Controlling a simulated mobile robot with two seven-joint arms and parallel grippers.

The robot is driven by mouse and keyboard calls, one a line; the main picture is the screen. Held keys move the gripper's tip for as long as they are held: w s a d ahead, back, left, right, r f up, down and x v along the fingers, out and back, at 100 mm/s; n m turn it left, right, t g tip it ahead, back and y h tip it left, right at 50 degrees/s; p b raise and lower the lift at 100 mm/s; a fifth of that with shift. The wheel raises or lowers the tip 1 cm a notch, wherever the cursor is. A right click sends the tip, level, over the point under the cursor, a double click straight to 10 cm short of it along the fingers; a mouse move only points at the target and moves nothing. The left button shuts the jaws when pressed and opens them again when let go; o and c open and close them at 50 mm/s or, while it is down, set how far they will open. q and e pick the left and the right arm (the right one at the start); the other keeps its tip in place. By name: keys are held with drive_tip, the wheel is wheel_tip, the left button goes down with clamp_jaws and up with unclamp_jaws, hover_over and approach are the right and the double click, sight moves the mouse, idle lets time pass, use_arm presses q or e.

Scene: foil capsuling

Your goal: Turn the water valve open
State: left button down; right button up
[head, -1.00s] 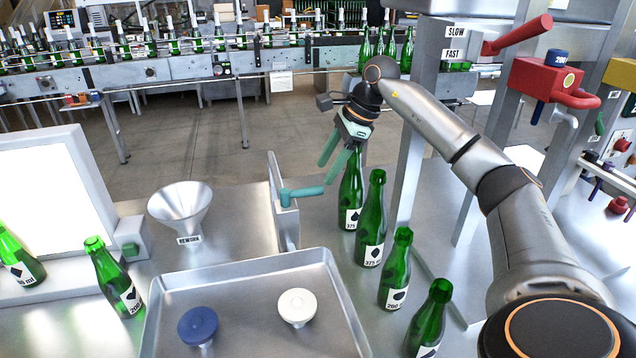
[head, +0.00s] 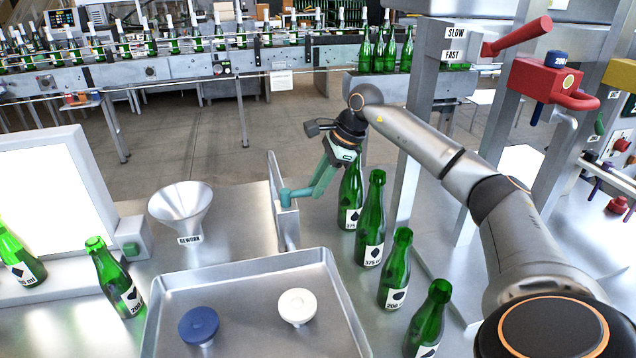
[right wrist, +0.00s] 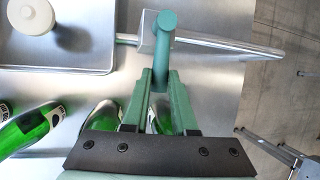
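The water valve's green lever (head: 297,195) sits on an upright metal plate (head: 281,200) in the middle of the head view. It points right, toward my right gripper. My right gripper (head: 317,187) has its green fingers at the lever's free end. In the right wrist view the lever (right wrist: 163,45) reaches down between the two fingertips (right wrist: 160,78), with one finger on each side. I cannot tell whether the fingers are pressed onto it. My left gripper is not in view.
Several green bottles (head: 370,225) stand right of the plate, close to my right arm. A metal funnel (head: 181,212) is to the left. A tray (head: 250,278) with a blue stopper (head: 198,325) and a white stopper (head: 297,306) lies in front.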

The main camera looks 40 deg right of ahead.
clamp_jaws()
idle(0.9)
